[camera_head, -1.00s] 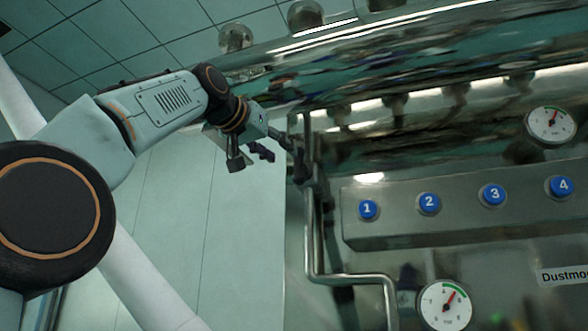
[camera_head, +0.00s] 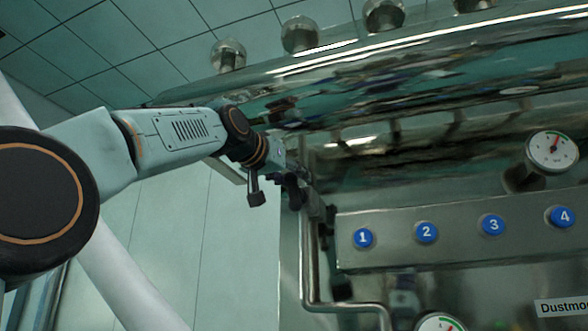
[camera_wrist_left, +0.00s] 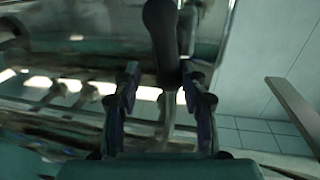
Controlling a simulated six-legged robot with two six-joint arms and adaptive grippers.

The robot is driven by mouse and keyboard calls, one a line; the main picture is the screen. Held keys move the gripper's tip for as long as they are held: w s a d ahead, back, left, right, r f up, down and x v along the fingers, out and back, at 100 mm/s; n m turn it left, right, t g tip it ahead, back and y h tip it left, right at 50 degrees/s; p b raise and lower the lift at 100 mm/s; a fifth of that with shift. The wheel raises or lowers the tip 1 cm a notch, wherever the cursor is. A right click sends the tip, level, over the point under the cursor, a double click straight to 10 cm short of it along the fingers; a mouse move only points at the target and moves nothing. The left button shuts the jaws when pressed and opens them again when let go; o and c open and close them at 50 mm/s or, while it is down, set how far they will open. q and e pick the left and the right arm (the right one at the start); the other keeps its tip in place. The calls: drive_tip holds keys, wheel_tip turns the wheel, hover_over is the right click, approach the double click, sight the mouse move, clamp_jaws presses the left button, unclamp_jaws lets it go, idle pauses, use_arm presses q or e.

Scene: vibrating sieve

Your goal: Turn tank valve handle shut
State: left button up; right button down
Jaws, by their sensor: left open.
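My left gripper (camera_head: 276,191) is open beside the pipe at the left end of the steel machine. In the left wrist view its two fingers (camera_wrist_left: 162,88) stand apart. A dark, rounded valve handle (camera_wrist_left: 164,40) rises into the gap between them there, with its far end beyond the fingertips. I cannot tell whether a finger touches it. In the head view the valve (camera_head: 318,207) sits on the vertical pipe just right of the gripper, and its handle is partly hidden by the gripper. My right gripper is not in view.
A steel panel (camera_head: 448,245) with several numbered blue buttons is right of the valve. A gauge (camera_head: 552,151) is at the upper right, another (camera_head: 440,322) at the bottom edge. The bent pipe (camera_head: 309,265) runs below the valve. Left of the pipe is plain wall.

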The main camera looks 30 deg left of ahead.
sight(290, 185)
use_arm(q)
drive_tip(key=shift+w+d+p, duration=0.3)
drive_tip(key=shift+w, duration=0.35)
drive_tip(key=shift+w+a+f, duration=0.25)
drive_tip(key=shift+a, duration=0.4)
drive_tip(key=shift+w+a+f, duration=0.2)
drive_tip(key=shift+w+a, duration=0.05)
drive_tip(key=shift+a, duration=0.35)
drive_tip(key=shift+s+d+r, duration=0.15)
drive_tip(key=shift+s+d, duration=0.05)
drive_tip(key=shift+d, duration=0.15)
drive_tip(key=shift+c, duration=0.3)
drive_tip(key=shift+s+d+r, duration=0.2)
drive_tip(key=shift+s+d, duration=0.05)
drive_tip(key=shift+d, duration=0.45)
drive_tip(key=shift+c, duration=1.4)
drive_tip(key=shift+w+a+f, duration=0.15)
drive_tip(key=shift+a+f, duration=0.05)
drive_tip(key=shift+a, duration=0.45)
drive_tip(key=c, duration=0.5)
drive_tip(key=shift+d, duration=0.3)
clamp_jaws()
drive_tip(key=shift+a, duration=0.15)
